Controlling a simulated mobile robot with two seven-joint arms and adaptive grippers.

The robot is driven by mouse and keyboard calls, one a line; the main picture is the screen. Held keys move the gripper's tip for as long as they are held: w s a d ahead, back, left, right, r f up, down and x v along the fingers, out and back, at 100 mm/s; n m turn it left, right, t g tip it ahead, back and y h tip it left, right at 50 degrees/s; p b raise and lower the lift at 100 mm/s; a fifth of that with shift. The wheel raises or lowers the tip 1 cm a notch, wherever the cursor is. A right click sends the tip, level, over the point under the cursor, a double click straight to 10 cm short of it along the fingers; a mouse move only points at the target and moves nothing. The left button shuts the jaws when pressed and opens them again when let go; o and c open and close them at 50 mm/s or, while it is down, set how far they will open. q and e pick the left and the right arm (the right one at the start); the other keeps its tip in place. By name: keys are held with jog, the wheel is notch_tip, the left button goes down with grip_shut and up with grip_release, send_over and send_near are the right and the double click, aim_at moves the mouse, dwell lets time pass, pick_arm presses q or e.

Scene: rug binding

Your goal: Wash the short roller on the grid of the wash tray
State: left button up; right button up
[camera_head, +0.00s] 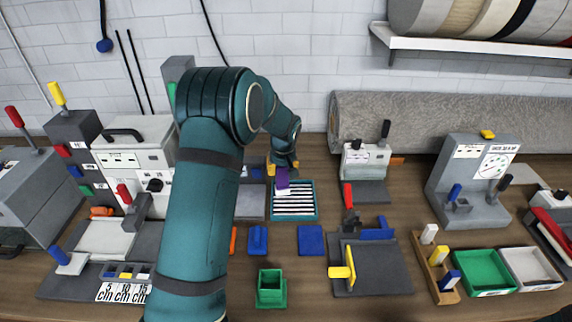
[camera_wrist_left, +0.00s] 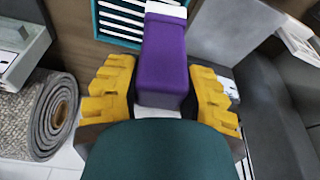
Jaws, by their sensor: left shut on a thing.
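My left gripper (camera_head: 283,168) comes over the back of the bench with its yellow fingers pointing down. In the left wrist view my left gripper (camera_wrist_left: 162,88) is shut on the purple handle (camera_wrist_left: 162,62) of the short roller, one finger on each side. The roller's white end (camera_wrist_left: 166,10) points away from the fingers. In the head view the purple handle (camera_head: 282,178) shows with the white end below it, over the back left part of the wash tray's grid. The teal wash tray (camera_head: 315,205) has pale slats across it. I cannot tell whether roller and slats touch. My right gripper is not in view.
A grey plate (camera_head: 251,202) lies left of the tray. A blue block (camera_head: 258,239) and a blue pad (camera_head: 310,240) lie in front. A green holder (camera_head: 271,290) stands nearer. A rolled grey rug (camera_head: 440,120) lies along the wall behind. Machines stand on both sides.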

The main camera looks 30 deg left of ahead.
aim_at(283, 186)
pick_arm(q)
jog(key=shift+s+f+b, duration=0.15)
jog(key=shift+f+b, duration=0.15)
jog(key=shift+f, duration=0.3)
jog(key=shift+f+b, duration=1.5)
jog(key=shift+f, duration=1.25)
jog(key=shift+f+b, duration=0.35)
jog(key=shift+f, duration=0.15)
jog(key=shift+d, duration=0.1)
